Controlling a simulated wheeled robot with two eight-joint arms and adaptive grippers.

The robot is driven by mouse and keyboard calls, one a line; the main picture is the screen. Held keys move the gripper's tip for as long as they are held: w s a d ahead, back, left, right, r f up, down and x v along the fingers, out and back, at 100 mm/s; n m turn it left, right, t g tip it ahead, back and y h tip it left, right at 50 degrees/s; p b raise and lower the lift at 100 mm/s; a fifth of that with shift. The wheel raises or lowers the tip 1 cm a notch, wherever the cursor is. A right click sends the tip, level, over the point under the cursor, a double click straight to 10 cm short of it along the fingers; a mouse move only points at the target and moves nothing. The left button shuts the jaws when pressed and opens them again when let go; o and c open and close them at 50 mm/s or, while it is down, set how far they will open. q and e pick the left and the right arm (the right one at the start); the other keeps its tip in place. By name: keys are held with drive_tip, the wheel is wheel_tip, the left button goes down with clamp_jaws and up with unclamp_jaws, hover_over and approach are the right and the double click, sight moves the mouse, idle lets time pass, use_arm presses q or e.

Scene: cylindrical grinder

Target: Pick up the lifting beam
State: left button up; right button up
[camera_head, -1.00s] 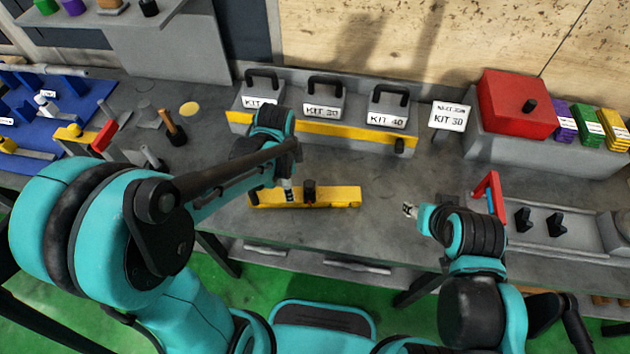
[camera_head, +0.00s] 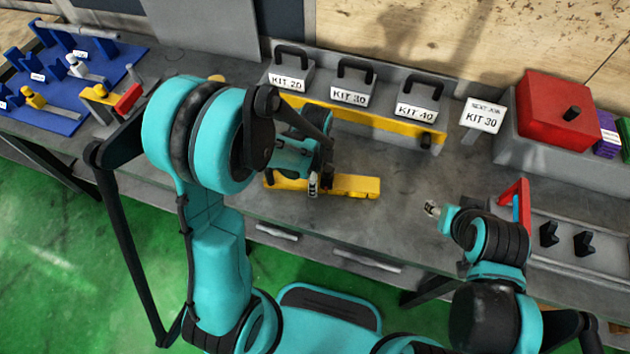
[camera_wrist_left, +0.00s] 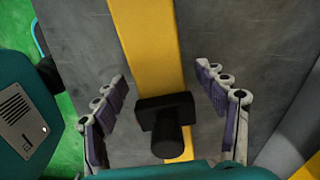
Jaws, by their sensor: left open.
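The lifting beam is a long yellow bar (camera_head: 355,187) lying on the grey bench in front of the kit rack. In the left wrist view, the beam (camera_wrist_left: 146,45) runs lengthwise with a black handle (camera_wrist_left: 172,125) standing up from it. My left gripper (camera_head: 313,186) is over the beam's middle and hides the handle in the head view. In the left wrist view, my left gripper (camera_wrist_left: 162,80) is open, with one finger on each side of the handle, both apart from it. My right gripper (camera_head: 432,208) is above the bench to the right; its jaw state is too small to tell.
Behind the beam stands a rack with a yellow front rail (camera_head: 375,121) and several black-handled kit weights. A red-handled fixture (camera_head: 513,200) is near my right arm. Bench right of the beam is clear.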

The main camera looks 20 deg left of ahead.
use_arm(q)
drive_tip(key=shift+r, duration=0.1)
clamp_jaws()
